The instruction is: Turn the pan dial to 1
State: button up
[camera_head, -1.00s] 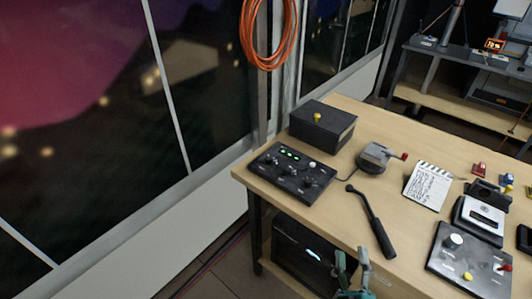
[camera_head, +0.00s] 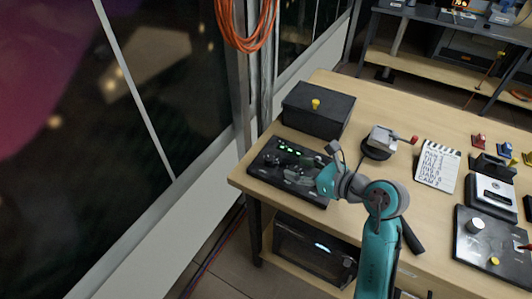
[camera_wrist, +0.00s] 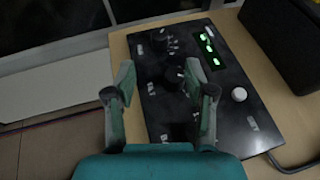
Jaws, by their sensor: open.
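The black control panel (camera_head: 264,160) lies at the left end of the wooden table. It also shows in the wrist view (camera_wrist: 225,125), with a dark dial (camera_wrist: 158,36) toward its far edge and another dark dial (camera_wrist: 173,74) nearer. The labels are too small to read, so I cannot tell which dial is pan. My gripper (camera_wrist: 160,70) is open over the panel, with the nearer dial between its fingers in the picture. I cannot tell whether either finger touches it. The panel's near part is partly hidden by my gripper. In the head view my gripper (camera_head: 308,172) hangs over the panel's right side.
The panel has green lights (camera_wrist: 208,48) and a white button (camera_wrist: 239,94). A black box (camera_head: 318,110) with a yellow knob stands behind it. Windows and a wall lie left.

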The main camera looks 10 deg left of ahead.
aim_at(271, 159)
jog(key=x, duration=1)
jog(key=shift+w+a+f, duration=0.15)
jog(key=shift+a+f, duration=0.05)
jog(key=shift+a, duration=0.05)
